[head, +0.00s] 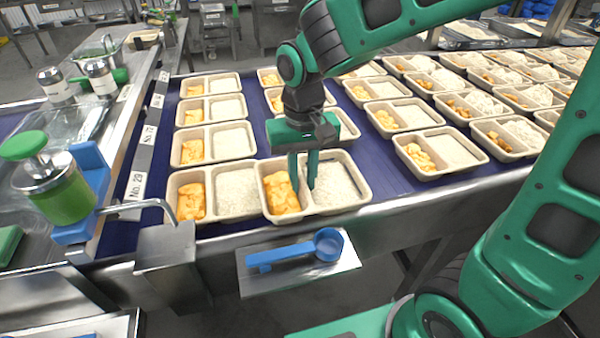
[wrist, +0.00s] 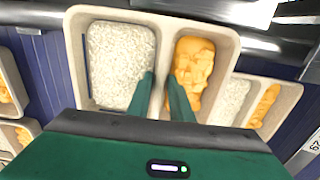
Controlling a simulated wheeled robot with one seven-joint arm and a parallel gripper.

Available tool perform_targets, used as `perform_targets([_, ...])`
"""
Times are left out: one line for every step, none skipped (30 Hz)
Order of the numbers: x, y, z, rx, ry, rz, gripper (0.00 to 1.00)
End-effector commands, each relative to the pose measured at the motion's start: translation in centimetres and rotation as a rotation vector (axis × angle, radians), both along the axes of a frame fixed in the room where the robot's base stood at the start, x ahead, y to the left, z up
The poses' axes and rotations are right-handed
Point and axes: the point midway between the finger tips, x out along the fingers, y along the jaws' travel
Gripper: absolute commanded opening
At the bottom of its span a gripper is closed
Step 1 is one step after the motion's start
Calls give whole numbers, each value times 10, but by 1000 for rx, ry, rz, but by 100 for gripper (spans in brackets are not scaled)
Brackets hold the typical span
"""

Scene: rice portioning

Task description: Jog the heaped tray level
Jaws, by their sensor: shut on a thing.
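A beige two-compartment tray (head: 322,212) is at the front edge of the blue belt, with orange chunks (head: 280,193) in its left compartment and white rice (head: 337,187) in its right one. My gripper (head: 302,180) reaches down into it from above. In the wrist view, the fingers of my gripper (wrist: 162,82) are on either side of the divider between rice (wrist: 120,62) and orange chunks (wrist: 193,68), shut on it. The tray (wrist: 78,55) overlaps its neighbour in view and seems slightly raised. The rice looks fairly even; the fingers hide part of it.
A similar filled tray (head: 213,220) is close on the left, and more trays stand in rows behind and to the right. A blue scoop (head: 295,250) lies on a metal shelf (head: 340,266) in front. A green-topped dispenser (head: 55,180) stands at the left.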

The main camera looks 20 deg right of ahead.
Motion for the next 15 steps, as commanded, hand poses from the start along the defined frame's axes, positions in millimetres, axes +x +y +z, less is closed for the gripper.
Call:
perform_targets([0, 0, -4, 0, 1, 0, 0])
perform_targets([0, 0, -5, 0, 1, 0, 0])
perform_targets([0, 0, -7, 0, 1, 0, 0])
perform_targets([-1, 0, -9, -1, 2, 0, 0])
perform_targets([-1, 0, -10, -1, 3, 1, 0])
perform_targets([-1, 0, -11, -1, 4, 1, 1])
perform_targets([-1, 0, -12, -1, 4, 1, 0])
perform_targets([-1, 0, -13, -1, 4, 1, 0])
perform_targets([-1, 0, -13, -1, 4, 1, 0])
perform_targets([-2, 0, -13, -2, 5, 1, 0])
perform_targets([-2, 0, -14, -2, 5, 1, 0])
perform_targets([-2, 0, -14, -2, 6, 1, 0])
perform_targets([-2, -1, -14, -2, 7, 1, 0])
perform_targets([-2, -1, -14, -2, 7, 1, 0])
perform_targets([-3, -1, -14, -3, 8, 1, 0])
